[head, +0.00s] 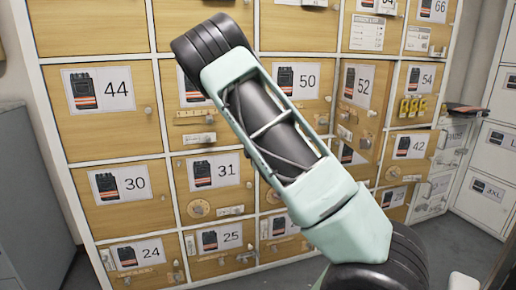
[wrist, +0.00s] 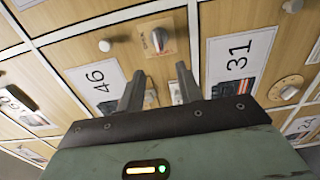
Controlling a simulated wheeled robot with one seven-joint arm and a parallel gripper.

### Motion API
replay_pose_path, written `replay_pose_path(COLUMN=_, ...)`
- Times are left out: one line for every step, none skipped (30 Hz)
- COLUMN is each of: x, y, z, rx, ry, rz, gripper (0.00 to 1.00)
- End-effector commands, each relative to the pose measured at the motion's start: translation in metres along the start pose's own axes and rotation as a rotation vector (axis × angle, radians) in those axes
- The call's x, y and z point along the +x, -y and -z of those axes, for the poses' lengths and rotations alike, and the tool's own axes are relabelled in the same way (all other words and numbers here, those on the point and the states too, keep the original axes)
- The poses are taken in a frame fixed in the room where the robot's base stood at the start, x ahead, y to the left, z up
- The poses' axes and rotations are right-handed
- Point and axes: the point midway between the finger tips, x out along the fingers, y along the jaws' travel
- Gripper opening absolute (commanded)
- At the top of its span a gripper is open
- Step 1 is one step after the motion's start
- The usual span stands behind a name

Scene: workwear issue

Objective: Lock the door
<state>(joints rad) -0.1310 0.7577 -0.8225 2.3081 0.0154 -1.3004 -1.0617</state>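A locker door labelled 46 (wrist: 88,84) fills the middle of the wrist view and looks flush with the frame. A small plate with a turn knob (wrist: 157,38) sits on its lower right part, beyond my fingertips. A round white pull knob (wrist: 105,45) is further left. My gripper (wrist: 158,78) is open, with its two fingers spread and pointing at the door. A grey knob or lever (wrist: 150,97) shows between the fingers; I cannot tell whether they touch it. In the head view my arm hides the gripper and most of door 46.
Door 31 (head: 233,182) is below door 46, with a round dial (head: 198,208). Door 44 (head: 140,109) is to the left. Door 52 (head: 374,105) looks angled outward, right of my arm. White lockers (head: 485,165) stand at the right, a grey cabinet (head: 28,190) at the left.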

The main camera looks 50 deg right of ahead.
Motion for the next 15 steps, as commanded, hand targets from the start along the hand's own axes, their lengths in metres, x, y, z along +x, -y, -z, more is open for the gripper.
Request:
replay_pose_path(x=-0.012, y=-0.001, z=0.001, rx=0.0, ry=0.0, rz=0.003, gripper=0.35)
replay_pose_path(x=-0.019, y=-0.001, z=0.0, rx=0.0, ry=0.0, rz=0.003, gripper=0.35)
replay_pose_path(x=-0.027, y=-0.001, z=0.0, rx=0.0, ry=0.001, rz=0.003, gripper=0.35)
replay_pose_path(x=-0.033, y=-0.001, z=0.0, rx=0.0, ry=0.001, rz=0.003, gripper=0.35)
replay_pose_path(x=-0.039, y=-0.001, z=0.0, rx=-0.001, ry=0.001, rz=0.003, gripper=0.35)
replay_pose_path(x=-0.045, y=-0.001, z=0.0, rx=-0.001, ry=0.0, rz=0.003, gripper=0.35)
replay_pose_path(x=-0.05, y=0.0, z=0.0, rx=-0.001, ry=0.0, rz=0.003, gripper=0.35)
replay_pose_path(x=-0.054, y=0.0, z=0.0, rx=-0.002, ry=-0.001, rz=0.002, gripper=0.35)
replay_pose_path(x=-0.059, y=0.0, z=0.0, rx=-0.002, ry=0.0, rz=0.003, gripper=0.35)
replay_pose_path(x=-0.062, y=0.0, z=0.0, rx=-0.002, ry=-0.001, rz=0.002, gripper=0.35)
replay_pose_path(x=-0.064, y=0.0, z=0.0, rx=-0.002, ry=-0.001, rz=0.002, gripper=0.35)
replay_pose_path(x=-0.067, y=0.0, z=0.0, rx=-0.002, ry=-0.001, rz=0.001, gripper=0.35)
replay_pose_path(x=-0.068, y=0.0, z=0.0, rx=-0.002, ry=-0.001, rz=0.001, gripper=0.35)
replay_pose_path(x=-0.07, y=0.0, z=0.0, rx=-0.002, ry=-0.001, rz=0.001, gripper=0.35)
replay_pose_path(x=-0.071, y=0.0, z=0.0, rx=-0.002, ry=-0.001, rz=0.001, gripper=0.35)
